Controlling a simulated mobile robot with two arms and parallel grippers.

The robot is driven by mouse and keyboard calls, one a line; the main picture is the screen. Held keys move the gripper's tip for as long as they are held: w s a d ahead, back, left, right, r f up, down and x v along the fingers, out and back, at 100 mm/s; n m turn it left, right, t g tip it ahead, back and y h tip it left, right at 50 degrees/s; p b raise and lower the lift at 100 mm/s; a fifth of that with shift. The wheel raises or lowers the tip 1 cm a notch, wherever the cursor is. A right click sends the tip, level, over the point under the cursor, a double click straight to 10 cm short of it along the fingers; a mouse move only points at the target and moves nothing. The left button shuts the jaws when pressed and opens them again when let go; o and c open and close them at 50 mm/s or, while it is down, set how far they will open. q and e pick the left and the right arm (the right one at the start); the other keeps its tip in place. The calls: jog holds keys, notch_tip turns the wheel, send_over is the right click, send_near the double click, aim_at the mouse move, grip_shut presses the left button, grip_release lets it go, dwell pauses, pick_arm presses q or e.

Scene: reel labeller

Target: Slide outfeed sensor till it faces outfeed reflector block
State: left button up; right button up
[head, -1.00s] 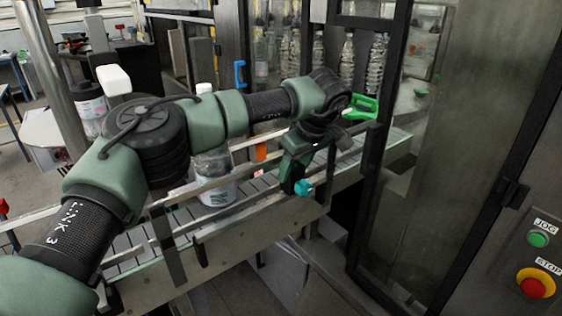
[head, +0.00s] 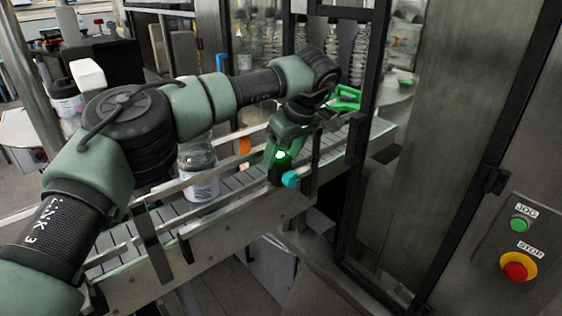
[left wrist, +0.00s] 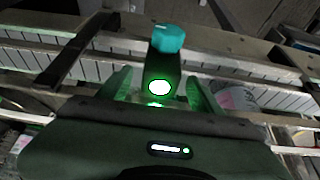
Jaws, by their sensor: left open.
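The outfeed sensor is a dark upright block with a teal knob (head: 291,180), on the near side rail of the conveyor. A green light (head: 281,155) glows on it. My left gripper (head: 280,160) is at the sensor, fingers pointing down. In the left wrist view the sensor (left wrist: 161,68) stands between the two spread green fingers of my left gripper (left wrist: 160,90), which are open. An orange piece (head: 244,143) by the far rail may be the reflector block; I cannot tell for certain. My right gripper is not in view.
A clear labelled bottle (head: 199,172) stands on the conveyor (head: 232,183), left of the gripper. A control panel with a red stop button (head: 516,267) is further right.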

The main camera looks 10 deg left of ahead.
aim_at(283, 157)
pick_arm(q)
jog(key=v, duration=0.4)
jog(key=shift+d+r+b, duration=0.1)
jog(key=shift+d+b, duration=0.1)
jog(key=shift+b, duration=0.2)
jog(key=shift+s+d+r, duration=0.15)
jog(key=shift+r, duration=0.4)
